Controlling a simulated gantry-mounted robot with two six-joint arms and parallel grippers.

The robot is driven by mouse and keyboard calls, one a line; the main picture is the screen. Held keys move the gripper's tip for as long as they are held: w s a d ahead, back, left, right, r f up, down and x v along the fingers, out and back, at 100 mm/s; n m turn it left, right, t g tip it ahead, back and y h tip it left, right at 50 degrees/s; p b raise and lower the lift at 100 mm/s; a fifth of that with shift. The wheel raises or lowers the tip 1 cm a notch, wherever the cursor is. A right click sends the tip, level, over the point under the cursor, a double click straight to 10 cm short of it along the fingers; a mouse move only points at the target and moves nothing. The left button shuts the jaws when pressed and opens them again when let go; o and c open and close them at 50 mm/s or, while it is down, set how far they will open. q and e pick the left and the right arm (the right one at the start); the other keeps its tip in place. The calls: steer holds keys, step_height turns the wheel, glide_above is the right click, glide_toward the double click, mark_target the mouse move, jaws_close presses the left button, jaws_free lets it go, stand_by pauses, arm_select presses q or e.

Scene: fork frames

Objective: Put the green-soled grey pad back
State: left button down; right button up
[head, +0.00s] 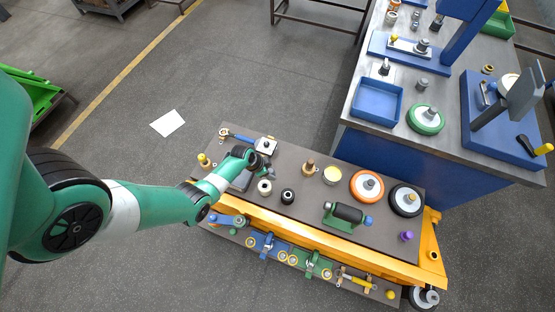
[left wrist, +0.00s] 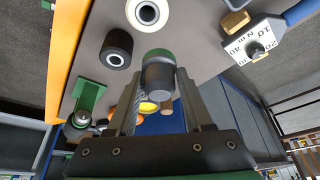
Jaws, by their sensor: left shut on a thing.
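The grey pad (left wrist: 160,78) is a dark grey cylinder with a green sole, seen between the fingers in the left wrist view. My left gripper (left wrist: 158,88) is shut on it. The green end points away from the wrist. In the head view my left gripper (head: 268,172) is above the left part of the cart top (head: 320,215), beside the white ring (head: 264,187). The pad is mostly hidden by the gripper there. I cannot tell the exact gap to the cart top. My right gripper is not in view.
A black ring (head: 288,196), a white dial block (head: 266,145), a brass-coloured peg (head: 309,166), a yellow-topped tin (head: 332,175), an orange wheel (head: 367,186), a black wheel (head: 405,199) and a green-framed roller (head: 346,213) stand on the cart. A workbench with a blue tray (head: 377,99) is behind.

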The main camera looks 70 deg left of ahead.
arm_select(q)
steer(key=shift+s+a+r, duration=0.1)
steer(key=shift+a+r, duration=0.05)
steer(key=shift+a, duration=0.35)
steer(key=shift+d, duration=0.1)
